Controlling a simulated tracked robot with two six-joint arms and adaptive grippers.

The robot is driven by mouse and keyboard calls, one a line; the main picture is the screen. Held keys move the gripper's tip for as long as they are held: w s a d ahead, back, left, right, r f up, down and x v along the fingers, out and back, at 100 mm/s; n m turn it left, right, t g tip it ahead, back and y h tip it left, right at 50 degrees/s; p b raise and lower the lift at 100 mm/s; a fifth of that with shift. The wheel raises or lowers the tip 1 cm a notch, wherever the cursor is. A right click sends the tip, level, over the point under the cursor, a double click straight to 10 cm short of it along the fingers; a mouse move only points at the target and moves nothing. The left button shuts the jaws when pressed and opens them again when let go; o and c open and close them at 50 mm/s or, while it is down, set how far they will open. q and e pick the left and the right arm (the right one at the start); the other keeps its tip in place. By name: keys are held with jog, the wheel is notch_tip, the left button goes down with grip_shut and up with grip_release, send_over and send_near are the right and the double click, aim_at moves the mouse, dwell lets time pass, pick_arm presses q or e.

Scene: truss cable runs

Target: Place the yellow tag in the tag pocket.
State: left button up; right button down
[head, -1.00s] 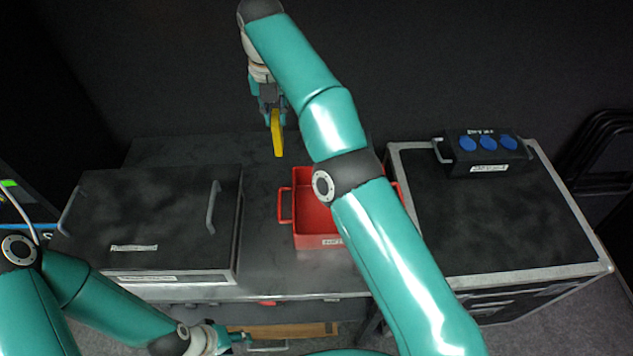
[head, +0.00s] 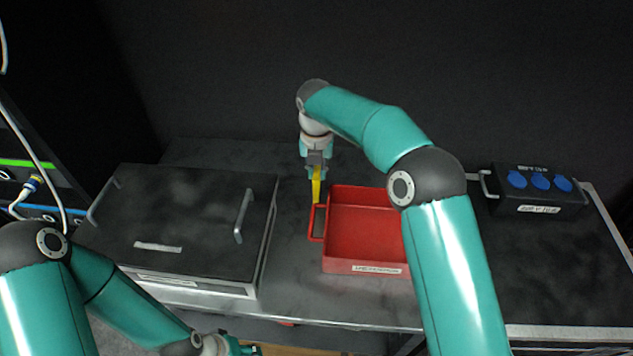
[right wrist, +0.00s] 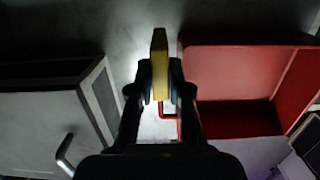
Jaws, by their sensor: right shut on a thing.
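The yellow tag (head: 316,189) hangs upright from my right gripper (head: 316,172) in the head view, near the left handle of the red tray. In the right wrist view the tag (right wrist: 159,55) sticks out past the two fingers, which are shut on it. No tag pocket can be made out in these views. My left gripper (head: 236,346) is at the bottom edge of the head view, partly cut off, and its fingers cannot be read.
The red tray (head: 370,266) stands on the dark table (head: 290,285), right of the tag. A black case (head: 190,225) with handles is left of it. A black box with blue sockets (head: 540,207) sits at right. Cables and a rack (head: 30,170) are at far left.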

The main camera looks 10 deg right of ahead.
jog(key=shift+f, duration=2.2)
jog(key=shift+f, duration=0.15)
jog(key=c, duration=1.4)
grip_release()
